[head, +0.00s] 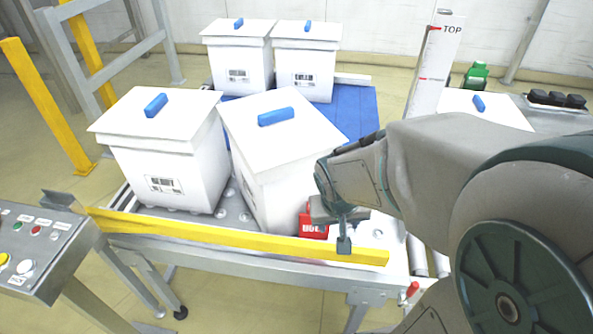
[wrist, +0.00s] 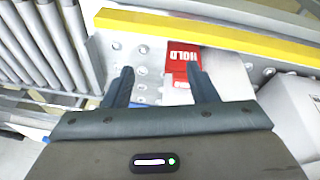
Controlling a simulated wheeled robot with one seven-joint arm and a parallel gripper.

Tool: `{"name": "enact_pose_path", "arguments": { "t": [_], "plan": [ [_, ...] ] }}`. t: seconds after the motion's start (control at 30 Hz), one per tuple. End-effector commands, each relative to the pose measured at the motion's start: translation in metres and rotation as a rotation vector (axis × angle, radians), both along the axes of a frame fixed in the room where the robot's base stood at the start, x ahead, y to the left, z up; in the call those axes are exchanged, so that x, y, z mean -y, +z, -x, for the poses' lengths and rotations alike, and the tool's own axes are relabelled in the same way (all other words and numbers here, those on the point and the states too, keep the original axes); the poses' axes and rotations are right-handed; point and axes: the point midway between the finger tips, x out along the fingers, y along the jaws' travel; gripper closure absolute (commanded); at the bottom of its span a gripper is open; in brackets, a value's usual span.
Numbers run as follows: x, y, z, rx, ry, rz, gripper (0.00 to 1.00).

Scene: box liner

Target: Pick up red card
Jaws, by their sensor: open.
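The red card (head: 312,226) lies at the foot of the front right white box (head: 282,150), near the yellow rail. It is partly hidden behind my gripper in the head view. In the wrist view the red card (wrist: 184,66) shows white lettering reading HOLD and lies beside the right finger, toward the yellow rail. My gripper (wrist: 156,80) is open, with its two dark fingers apart and nothing visibly held between them. In the head view my gripper (head: 343,240) points down over the table's front edge area, close to the card.
A yellow rail (head: 240,243) runs along the table's front edge. Another white box (head: 160,150) stands at left, and two more stand behind on a blue surface (head: 355,112). A control panel (head: 40,250) is at left. Rollers (wrist: 45,45) lie beside the ball-studded table.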

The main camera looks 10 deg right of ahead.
Motion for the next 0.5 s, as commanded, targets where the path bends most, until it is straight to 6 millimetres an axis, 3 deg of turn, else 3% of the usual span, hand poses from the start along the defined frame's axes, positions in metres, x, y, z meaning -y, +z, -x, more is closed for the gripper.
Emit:
{"name": "enact_pose_path", "arguments": {
  "t": [0.03,0.2,0.33,0.5],
  "plan": [
    [-0.001,-0.028,-0.006,-0.010,-0.004,-0.007,0.47],
    [-0.014,-0.077,-0.022,0.002,-0.007,-0.060,0.47],
    [-0.023,-0.097,-0.027,0.009,-0.007,-0.099,0.47],
    [-0.027,-0.102,-0.036,0.013,-0.007,-0.120,0.47]
  ]
}}
